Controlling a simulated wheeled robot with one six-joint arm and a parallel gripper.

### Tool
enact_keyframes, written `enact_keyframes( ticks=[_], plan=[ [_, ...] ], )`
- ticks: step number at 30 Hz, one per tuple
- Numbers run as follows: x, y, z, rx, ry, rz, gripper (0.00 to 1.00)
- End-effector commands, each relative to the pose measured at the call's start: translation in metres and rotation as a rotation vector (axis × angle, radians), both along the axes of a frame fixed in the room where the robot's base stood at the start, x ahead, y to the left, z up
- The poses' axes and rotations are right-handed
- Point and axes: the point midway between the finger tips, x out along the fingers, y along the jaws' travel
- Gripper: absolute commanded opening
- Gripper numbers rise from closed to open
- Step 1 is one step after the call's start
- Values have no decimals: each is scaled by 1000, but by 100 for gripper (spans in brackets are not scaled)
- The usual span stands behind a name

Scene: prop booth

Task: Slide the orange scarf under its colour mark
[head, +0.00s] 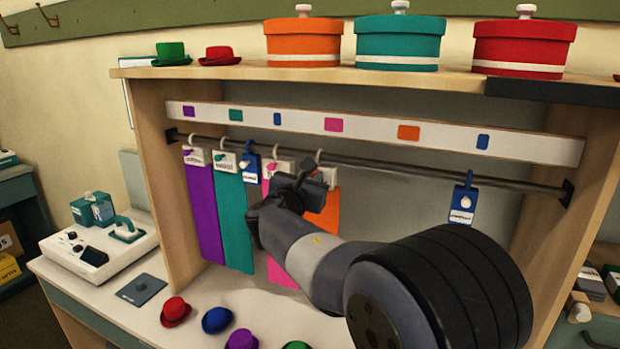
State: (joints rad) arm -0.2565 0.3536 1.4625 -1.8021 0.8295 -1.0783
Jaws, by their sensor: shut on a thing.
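The orange scarf (328,212) hangs from a white hook on the dark rail (385,163), just right of the pink scarf (277,272). Its orange colour mark (408,132) is on the white strip, clearly to the right of the scarf. The scarf hangs roughly below the pink mark (333,125). My gripper (318,183) is at the top of the orange scarf, just below its hook, and is shut on it. My arm and gripper hide the scarf's tag and much of its lower part.
Left on the rail hang a purple scarf (203,210), a teal scarf (230,215) and a blue tag (251,164). Another blue tag (463,203) hangs far right. The rail between the orange scarf and that tag looks free. Small hats (216,320) lie on the counter below.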

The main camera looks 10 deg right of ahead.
Motion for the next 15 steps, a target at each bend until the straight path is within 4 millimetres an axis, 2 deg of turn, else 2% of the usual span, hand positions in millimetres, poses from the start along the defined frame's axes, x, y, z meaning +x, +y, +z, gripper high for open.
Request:
enact_keyframes(
  ticks=[5,15],
  plan=[
    [-13,-18,-3,1,-1,-2,0],
    [-66,-90,-3,0,-4,-7,0]
  ],
)
